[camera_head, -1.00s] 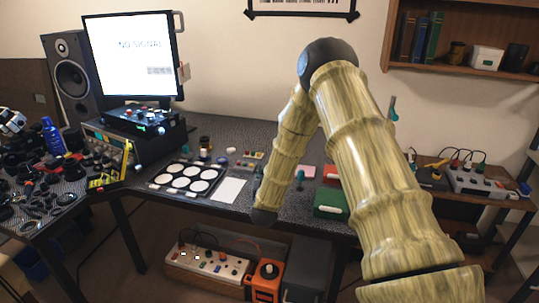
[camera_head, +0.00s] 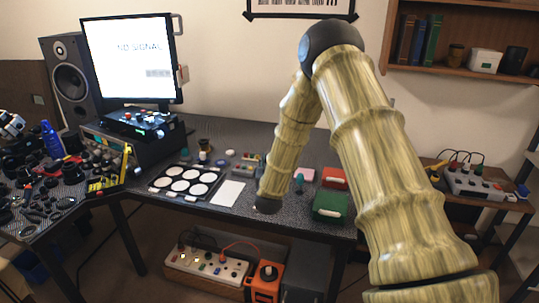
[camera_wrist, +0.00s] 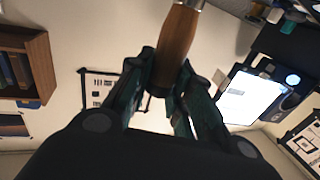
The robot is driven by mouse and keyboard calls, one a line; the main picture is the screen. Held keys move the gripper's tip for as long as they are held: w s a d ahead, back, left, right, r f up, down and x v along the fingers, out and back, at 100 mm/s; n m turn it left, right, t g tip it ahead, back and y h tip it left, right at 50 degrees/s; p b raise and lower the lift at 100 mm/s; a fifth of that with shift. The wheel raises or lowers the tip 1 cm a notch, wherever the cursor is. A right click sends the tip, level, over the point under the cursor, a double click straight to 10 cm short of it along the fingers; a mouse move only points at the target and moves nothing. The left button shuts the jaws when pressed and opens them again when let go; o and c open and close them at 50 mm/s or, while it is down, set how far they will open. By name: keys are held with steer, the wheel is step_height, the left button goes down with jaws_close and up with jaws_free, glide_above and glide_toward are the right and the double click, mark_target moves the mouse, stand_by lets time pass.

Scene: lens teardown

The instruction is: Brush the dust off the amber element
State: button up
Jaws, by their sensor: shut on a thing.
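My gripper (camera_wrist: 166,84) is shut on a brown wooden handle (camera_wrist: 178,40) in the wrist view. The handle has a silvery metal collar at the top edge; the end beyond it is out of frame, so I cannot see bristles. In the head view my gripper is hidden behind my arm. I cannot make out an amber element in either view. A black tray (camera_head: 152,188) with several white round pads lies on the dark table (camera_head: 262,133), and no element shows clearly on the pads.
A white sheet (camera_head: 229,193) lies right of the tray. The monitor (camera_head: 130,62) stands at the back left. Small parts crowd the left table.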

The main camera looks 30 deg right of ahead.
steer(key=shift+r+p, duration=0.45)
steer(key=shift+r, duration=0.85)
steer(key=shift+s+f, duration=0.1)
steer(key=s+a+f+n+y, duration=0.2)
steer(key=s+a+f+y, duration=0.1)
steer(key=a, duration=0.6)
steer(key=s+a+f+n+t+y, duration=0.1)
steer(key=s+a+f+n+y, duration=0.1)
steer(key=s+a+f, duration=0.4)
steer(key=s+a+f+n+t+y, duration=0.1)
steer(key=s+a+f+y, duration=0.3)
steer(key=a, duration=0.9)
step_height(320, 180, down, 3)
steer(key=shift+s+a+r+n, duration=0.1)
steer(key=shift+s+a+n, duration=0.05)
steer(key=shift+a+n, duration=0.3)
steer(key=shift+d, duration=0.1)
